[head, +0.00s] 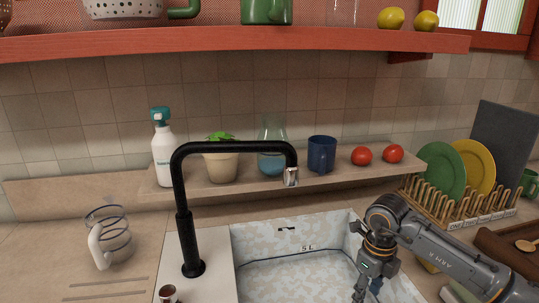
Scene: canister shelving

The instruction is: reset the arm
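My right arm comes in from the lower right. Its gripper (364,287) points down over the right part of the sink (292,226), near the bottom edge of the head view. The fingertips are small and partly cut off, so I cannot tell whether they are open or shut. A small bluish patch shows beside the fingers; I cannot tell what it is. My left gripper is not in view.
A black faucet (184,225) arches over the sink. A low shelf (300,184) behind holds a white bottle (162,160), potted plant (222,166), blue mug (321,155) and two tomatoes. A dish rack (430,203) stands right. A glass jug (115,243) stands left.

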